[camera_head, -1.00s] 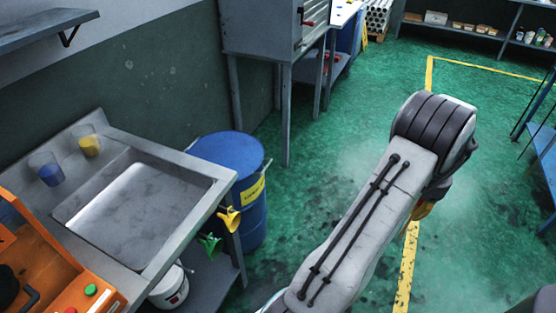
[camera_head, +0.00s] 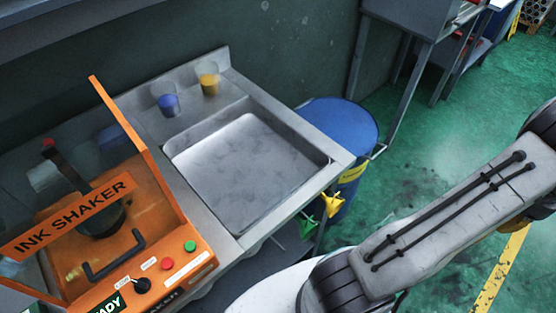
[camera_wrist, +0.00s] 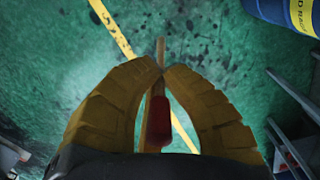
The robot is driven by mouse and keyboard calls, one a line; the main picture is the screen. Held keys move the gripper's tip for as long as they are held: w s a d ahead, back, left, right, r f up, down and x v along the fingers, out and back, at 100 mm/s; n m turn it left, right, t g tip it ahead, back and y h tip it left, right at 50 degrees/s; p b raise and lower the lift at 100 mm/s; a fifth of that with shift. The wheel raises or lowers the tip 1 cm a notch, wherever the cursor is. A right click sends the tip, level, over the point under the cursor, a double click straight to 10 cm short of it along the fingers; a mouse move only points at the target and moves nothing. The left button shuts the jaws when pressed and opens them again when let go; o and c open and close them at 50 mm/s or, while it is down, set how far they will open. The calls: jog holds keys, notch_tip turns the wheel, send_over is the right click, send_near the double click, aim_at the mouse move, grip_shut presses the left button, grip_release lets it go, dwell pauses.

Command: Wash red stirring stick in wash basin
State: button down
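The wash basin (camera_head: 240,170) is a grey, empty-looking metal sink set in a counter, in the middle of the head view. My gripper (camera_wrist: 160,70) shows in the wrist view with its two yellow fingers closed together at the tips. The red stirring stick (camera_wrist: 158,122) is between them, its red part below the fingertips and a thin wooden-coloured end sticking out beyond them. The green floor is behind it. In the head view my arm reaches to the right, away from the basin, and the fingertips and stick are out of sight.
An orange ink shaker (camera_head: 150,245) stands on the counter left of the basin. Cups with blue (camera_head: 168,104) and yellow (camera_head: 209,84) contents sit behind it. A blue drum (camera_head: 345,125) stands right of the basin. Yellow (camera_head: 331,203) and green (camera_head: 308,227) clips hang at the counter's edge. Floor to the right is open.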

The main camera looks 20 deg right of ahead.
jog(key=shift+r, duration=0.15)
dwell(0.3)
jog(key=shift+r+p, duration=4.45)
jog(key=shift+r, duration=1.45)
jog(key=shift+r+p, duration=1.6)
jog(key=shift+r, duration=0.25)
jog(key=shift+w, duration=0.1)
